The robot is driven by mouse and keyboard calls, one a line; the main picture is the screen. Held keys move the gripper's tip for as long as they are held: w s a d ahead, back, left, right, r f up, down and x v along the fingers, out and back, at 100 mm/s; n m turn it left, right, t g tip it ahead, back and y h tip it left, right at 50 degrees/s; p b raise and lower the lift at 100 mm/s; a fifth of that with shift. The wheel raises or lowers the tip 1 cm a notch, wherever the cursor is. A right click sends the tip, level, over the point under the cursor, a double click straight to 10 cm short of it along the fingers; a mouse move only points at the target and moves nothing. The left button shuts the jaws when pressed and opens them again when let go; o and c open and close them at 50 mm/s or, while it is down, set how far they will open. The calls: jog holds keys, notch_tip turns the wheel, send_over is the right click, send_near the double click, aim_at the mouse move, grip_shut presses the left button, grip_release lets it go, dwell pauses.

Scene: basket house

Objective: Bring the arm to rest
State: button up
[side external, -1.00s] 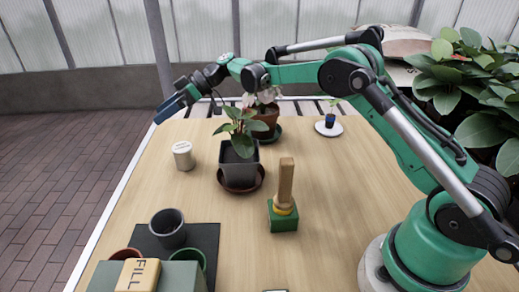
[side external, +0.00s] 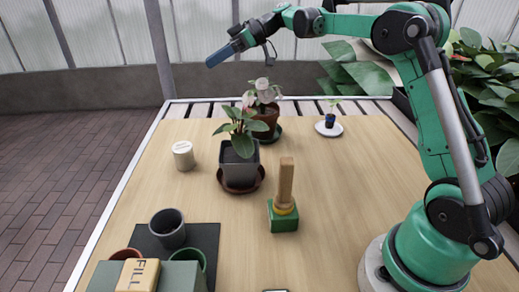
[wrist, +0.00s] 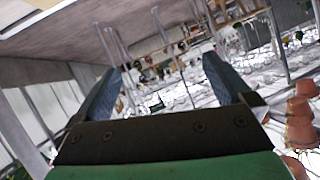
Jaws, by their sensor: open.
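My gripper (side external: 218,56) is raised high above the far left part of the wooden table (side external: 330,200). In the wrist view its two blue-grey fingers (wrist: 165,92) stand apart with nothing between them. The wrist view looks out over the greenhouse rather than at the table.
A dark square pot with a plant (side external: 240,165) stands mid-table, with a flowering terracotta pot (side external: 266,119) behind. A white jar (side external: 183,156), a green block with a wooden handle (side external: 284,213), a small plant on a white saucer (side external: 338,130) and a grey cup (side external: 167,228) stand around.

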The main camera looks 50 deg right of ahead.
jog(key=s+d+m+t+h, duration=0.1)
jog(key=s+d+m+t, duration=0.1)
jog(key=s+d, duration=1.1)
notch_tip(320, 180, down, 15)
jog(key=s+a, duration=0.1)
jog(key=shift+s+a, duration=0.2)
jog(key=shift+s, duration=0.15)
dwell(0.7)
